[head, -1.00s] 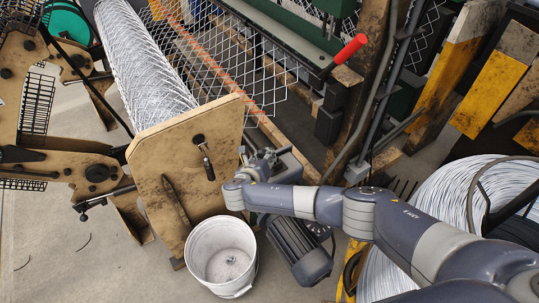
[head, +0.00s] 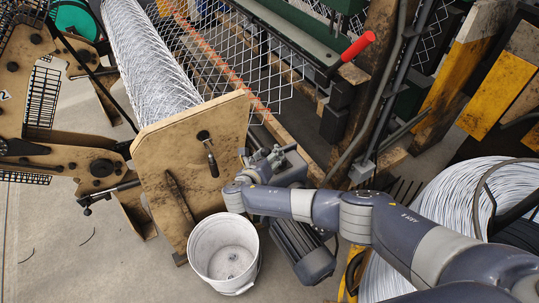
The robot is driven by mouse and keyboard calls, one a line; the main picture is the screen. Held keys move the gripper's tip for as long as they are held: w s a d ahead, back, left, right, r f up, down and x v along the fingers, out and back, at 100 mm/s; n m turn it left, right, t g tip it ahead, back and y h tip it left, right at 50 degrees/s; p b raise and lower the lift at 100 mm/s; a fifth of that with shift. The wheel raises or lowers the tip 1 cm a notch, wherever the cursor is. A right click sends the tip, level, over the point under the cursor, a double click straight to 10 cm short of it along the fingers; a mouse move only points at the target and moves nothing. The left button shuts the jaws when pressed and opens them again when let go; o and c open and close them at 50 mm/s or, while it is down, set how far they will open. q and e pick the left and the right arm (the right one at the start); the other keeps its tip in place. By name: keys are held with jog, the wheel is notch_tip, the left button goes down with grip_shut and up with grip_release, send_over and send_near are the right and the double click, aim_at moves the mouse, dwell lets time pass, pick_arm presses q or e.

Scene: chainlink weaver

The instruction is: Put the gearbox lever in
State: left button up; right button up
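The grey gearbox (head: 285,172) sits behind the tan end plate, above the dark finned motor (head: 303,250). A small thin lever with a dark tip (head: 242,155) stands up at its left side, close to the plate's edge; I cannot tell whether it is the gearbox lever. My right arm reaches in from the right and bends at the wrist in front of the gearbox. My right gripper (head: 257,164) is by the gearbox's left side, small and blending with the grey parts. Its fingers and any contact with the lever cannot be made out. My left gripper is not in view.
A white bucket (head: 224,252) stands on the floor below the tan end plate (head: 192,165). A mesh roll (head: 150,60) lies behind the plate. A red-handled lever (head: 352,50) juts out at upper centre. A wire coil (head: 455,205) stands at right.

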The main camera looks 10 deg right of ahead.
jog(key=shift+r, duration=0.1)
jog(key=v, duration=1.2)
